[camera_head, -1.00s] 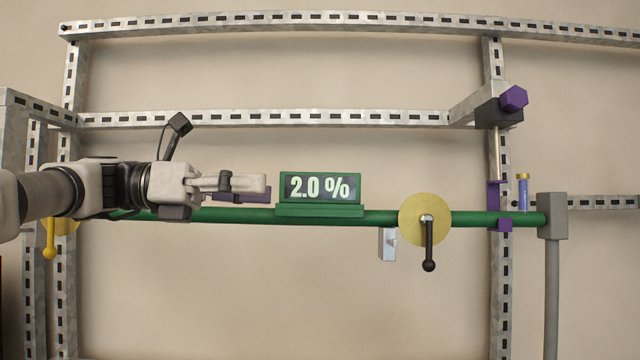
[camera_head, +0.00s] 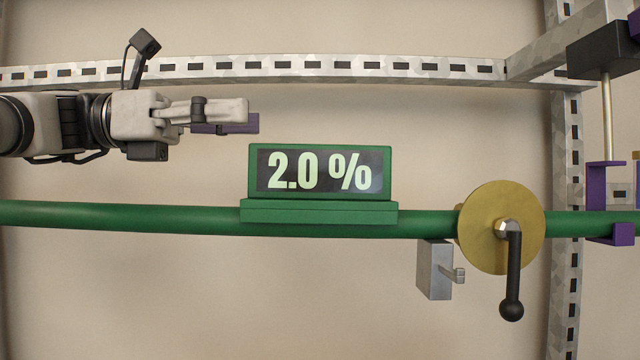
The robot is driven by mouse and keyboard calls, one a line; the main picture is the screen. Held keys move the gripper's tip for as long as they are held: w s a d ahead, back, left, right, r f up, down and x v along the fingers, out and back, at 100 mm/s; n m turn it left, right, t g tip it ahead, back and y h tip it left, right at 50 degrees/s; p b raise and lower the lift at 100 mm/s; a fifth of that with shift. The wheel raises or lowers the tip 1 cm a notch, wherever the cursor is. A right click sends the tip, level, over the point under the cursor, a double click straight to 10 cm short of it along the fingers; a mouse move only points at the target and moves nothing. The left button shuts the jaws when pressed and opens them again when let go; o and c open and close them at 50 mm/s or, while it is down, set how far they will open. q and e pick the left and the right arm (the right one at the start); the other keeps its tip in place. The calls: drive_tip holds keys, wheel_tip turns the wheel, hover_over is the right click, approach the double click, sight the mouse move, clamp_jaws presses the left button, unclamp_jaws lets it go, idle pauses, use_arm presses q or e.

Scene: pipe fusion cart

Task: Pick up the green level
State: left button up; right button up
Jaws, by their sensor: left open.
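The green level (camera_head: 320,210) sits on the green pipe near the middle of the view. Its dark screen reads "2.0 %". My left gripper (camera_head: 252,116) is open, with its fingers pointing right. It is above and to the left of the level in the picture, with nothing seen between its fingers. It looks apart from the level. My right gripper is not in view.
The green pipe (camera_head: 110,217) runs across the whole view. Slotted metal rails (camera_head: 330,68) stand behind.

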sight(301, 161)
use_arm(q)
drive_tip(key=shift+s+f, duration=0.4)
drive_tip(key=shift+f, duration=0.25)
drive_tip(key=shift+s+f, duration=0.4)
drive_tip(key=shift+f, duration=0.2)
drive_tip(key=w+d+f+b, duration=0.1)
drive_tip(key=b, duration=0.1)
drive_tip(key=f+b, duration=0.1)
drive_tip(key=b, duration=0.1)
drive_tip(key=shift+w+d+f, duration=0.4)
drive_tip(key=d, duration=0.4)
drive_tip(key=s+d+b, duration=0.1)
drive_tip(key=d, duration=0.1)
drive_tip(key=shift+r, duration=0.3)
drive_tip(key=shift+d, duration=0.2)
drive_tip(key=shift+w+a, duration=0.1)
drive_tip(key=shift+w, duration=0.05)
drive_tip(key=shift+w+a, duration=0.1)
drive_tip(key=shift+a, duration=0.15)
drive_tip(key=c, duration=0.5)
drive_tip(key=shift+a, duration=0.25)
clamp_jaws()
drive_tip(key=shift+d+r, duration=0.1)
drive_tip(key=shift+d, duration=0.25)
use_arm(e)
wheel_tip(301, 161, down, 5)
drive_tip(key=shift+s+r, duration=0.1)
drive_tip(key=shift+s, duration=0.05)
